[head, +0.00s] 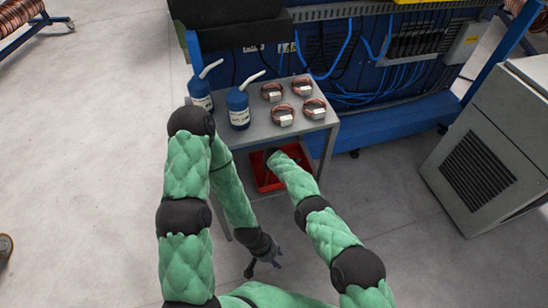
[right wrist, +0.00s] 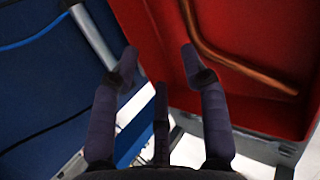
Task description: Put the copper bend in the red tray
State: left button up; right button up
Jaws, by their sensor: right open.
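The copper bend (right wrist: 235,65) lies inside the red tray (right wrist: 268,108) in the right wrist view, along its floor or wall; I cannot tell which. In the head view the red tray (head: 262,181) sits low beneath the grey table top, partly covered by my right arm, and the bend is not visible there. My right gripper (right wrist: 159,60) is open and empty at the tray's edge, with the bend to the right of its fingers. My left gripper (head: 264,267) hangs low in front of the table, with its fingers spread and empty.
The grey table (head: 262,130) holds two blue bottles (head: 238,110) with white spouts and several copper coils (head: 283,115). A blue machine frame with cables (head: 350,90) stands behind. A grey cabinet (head: 485,150) stands at right.

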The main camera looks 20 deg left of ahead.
jog(key=shift+r, duration=0.1)
jog(key=p+v, duration=0.6)
jog(key=v, duration=0.6)
jog(key=shift+r+p, duration=0.25)
jog(key=shift+p, duration=0.05)
jog(key=shift+d, duration=0.1)
jog(key=s+d+f+m+g+y, duration=0.2)
jog(key=s+d+f+m+g, duration=0.45)
jog(key=s+d+m, duration=0.65)
jog(key=s+d+r+m, duration=0.1)
jog(key=s+d+m, duration=0.6)
jog(key=s+d, duration=0.2)
jog(key=s+d+r+m, duration=0.2)
jog(key=s+d+m, duration=0.6)
jog(key=s, duration=0.6)
jog(key=shift+d+r+m, duration=0.3)
jog(key=shift+d+r, duration=0.05)
jog(key=shift+d, duration=0.2)
